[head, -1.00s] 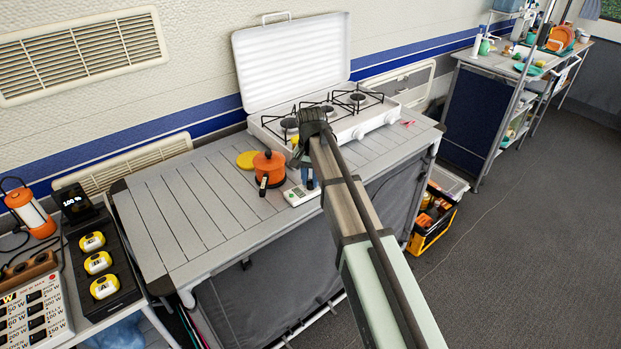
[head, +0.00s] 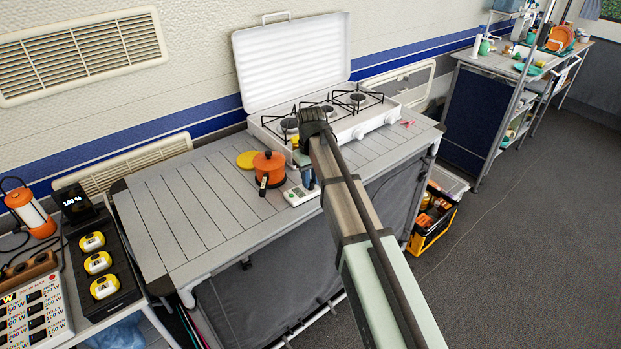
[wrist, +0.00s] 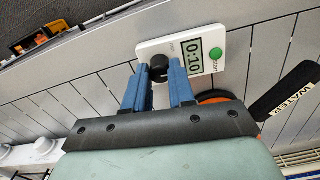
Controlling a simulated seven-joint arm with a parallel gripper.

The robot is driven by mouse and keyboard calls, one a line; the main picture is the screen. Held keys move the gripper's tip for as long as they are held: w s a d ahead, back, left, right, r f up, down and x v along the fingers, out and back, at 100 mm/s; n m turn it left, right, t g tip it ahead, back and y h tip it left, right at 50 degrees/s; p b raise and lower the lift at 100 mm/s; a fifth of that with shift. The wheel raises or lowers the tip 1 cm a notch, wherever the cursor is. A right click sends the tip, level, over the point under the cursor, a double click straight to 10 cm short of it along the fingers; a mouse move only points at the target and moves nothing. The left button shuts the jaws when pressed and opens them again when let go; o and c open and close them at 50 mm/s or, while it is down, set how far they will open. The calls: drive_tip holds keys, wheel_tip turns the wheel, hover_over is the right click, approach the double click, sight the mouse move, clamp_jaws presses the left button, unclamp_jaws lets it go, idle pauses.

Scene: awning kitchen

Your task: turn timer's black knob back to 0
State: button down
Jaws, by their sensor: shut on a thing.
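The timer (wrist: 213,62) is a white flat box lying on the slatted table. In the wrist view its display (wrist: 193,56) reads 0:10, with a green button (wrist: 216,56) beside it. Its black knob (wrist: 158,65) shows between the blue fingertips of my gripper (wrist: 160,72). My gripper is shut on the knob, one finger on each side. The knob is hidden there.
An orange pot (head: 269,167) with a black handle stands just left of the timer; its handle (wrist: 287,92) shows in the wrist view. A yellow lid (head: 246,159) lies behind it. The open white stove (head: 345,127) stands at the back. The table's left half is clear.

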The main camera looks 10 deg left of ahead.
drive_tip(key=shift+n, duration=0.6)
drive_tip(key=c, duration=0.9)
unclamp_jaws()
drive_tip(key=shift+c, duration=0.2)
wheel_tip(320, 180, up, 14)
drive_tip(key=shift+f, duration=0.15)
